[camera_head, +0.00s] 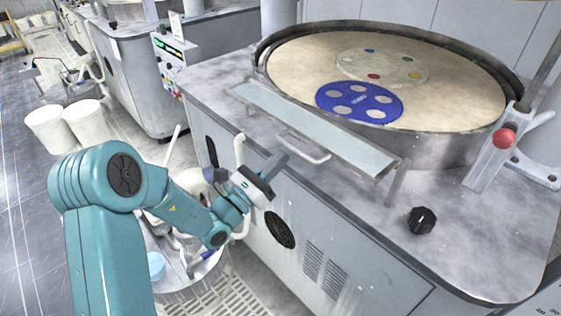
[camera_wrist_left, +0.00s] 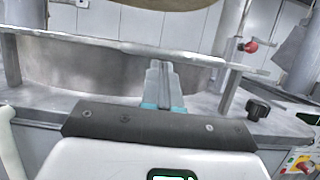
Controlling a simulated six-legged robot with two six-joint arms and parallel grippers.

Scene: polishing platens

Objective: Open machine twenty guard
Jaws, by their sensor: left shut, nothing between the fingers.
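The machine in front of me has a long, pale, see-through guard panel (camera_head: 315,127) across the front of its round platen basin. A pale U-shaped handle (camera_head: 304,150) sticks out from the panel's front side. My left gripper (camera_head: 277,161) is shut and empty, just left of the handle and apart from it as far as I can tell. In the left wrist view the shut fingers (camera_wrist_left: 163,82) point toward the guard panel (camera_wrist_left: 105,46), which shows nearly edge-on. I cannot read a machine number. My right gripper is not in view.
The platen (camera_head: 450,85) carries a blue disc (camera_head: 350,104) and a pale disc with coloured dots. A red knob (camera_head: 503,138) is on the right bracket; a black knob (camera_head: 423,220) is on the worktop. White buckets (camera_head: 85,118) and a control panel (camera_head: 170,55) are at left.

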